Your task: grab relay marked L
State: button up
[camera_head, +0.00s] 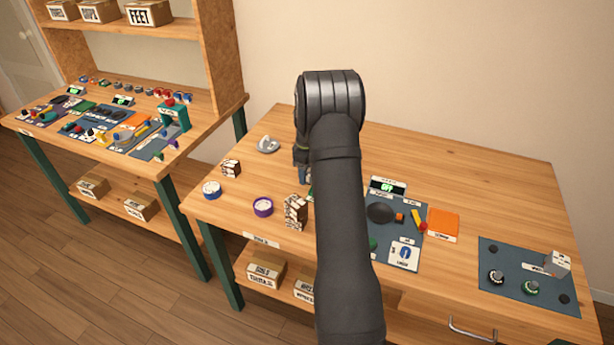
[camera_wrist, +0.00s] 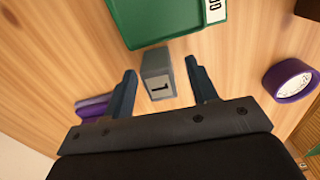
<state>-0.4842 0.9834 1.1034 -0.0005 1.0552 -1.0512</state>
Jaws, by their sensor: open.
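A small grey block, the relay (camera_wrist: 157,72), has a white label whose dark mark could be an L or a 1. It stands on the wooden table in the wrist view. My gripper (camera_wrist: 161,66) is open, with one dark finger on each side of the block and visible gaps between. The fingers look apart from it. In the head view my arm covers the block, and only a bit of my gripper (camera_head: 302,172) shows left of the arm.
A green tray (camera_wrist: 165,22) lies just beyond the block. A purple item (camera_wrist: 92,104) is close outside the left finger, and a purple-rimmed round dial (camera_wrist: 291,78) is to the right. A blue mat (camera_head: 400,228) with parts lies right of my arm.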

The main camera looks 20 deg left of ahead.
jog(key=c, duration=1.1)
jog(key=shift+r, duration=0.1)
